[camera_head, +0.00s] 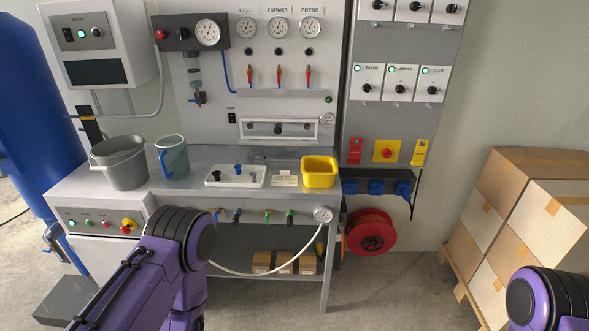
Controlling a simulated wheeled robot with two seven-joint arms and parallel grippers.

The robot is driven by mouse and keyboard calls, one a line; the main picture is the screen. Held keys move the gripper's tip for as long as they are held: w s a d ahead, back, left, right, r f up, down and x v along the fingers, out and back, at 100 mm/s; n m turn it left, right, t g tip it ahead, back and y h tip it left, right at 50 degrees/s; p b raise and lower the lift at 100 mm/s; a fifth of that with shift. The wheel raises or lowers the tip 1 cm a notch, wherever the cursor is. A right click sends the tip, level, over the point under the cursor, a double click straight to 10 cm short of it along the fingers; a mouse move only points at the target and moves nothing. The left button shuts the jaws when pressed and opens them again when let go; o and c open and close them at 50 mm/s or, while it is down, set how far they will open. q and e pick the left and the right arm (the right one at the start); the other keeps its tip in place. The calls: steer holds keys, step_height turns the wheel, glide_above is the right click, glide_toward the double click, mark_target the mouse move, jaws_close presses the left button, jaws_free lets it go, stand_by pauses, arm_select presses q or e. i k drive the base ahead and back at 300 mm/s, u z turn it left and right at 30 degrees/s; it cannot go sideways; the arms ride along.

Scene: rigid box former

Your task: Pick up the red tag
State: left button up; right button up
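The red tag (355,151) hangs upright on the grey wall panel, below the switch boxes and left of a yellow plate with a red knob. Nothing touches or covers it. My purple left arm comes in at the lower left and my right arm shows at the lower right corner. Neither gripper is in view.
A yellow tag (420,152) hangs on the same panel, above blue sockets (376,187). The bench carries a grey bucket (120,165), a clear jug (174,160), a white tray (250,183) and a yellow bin (319,174). Stacked cartons (530,215) stand at right.

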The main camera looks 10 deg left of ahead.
mark_target(355, 153)
steer(key=u, duration=0.25)
steer(key=k, duration=0.35)
steer(key=z, duration=1.1)
steer(key=i, duration=0.7)
steer(key=z, duration=0.5)
steer(key=i, duration=1)
steer(key=u, duration=0.95)
steer(key=i, duration=0.6)
steer(key=u, duration=0.8)
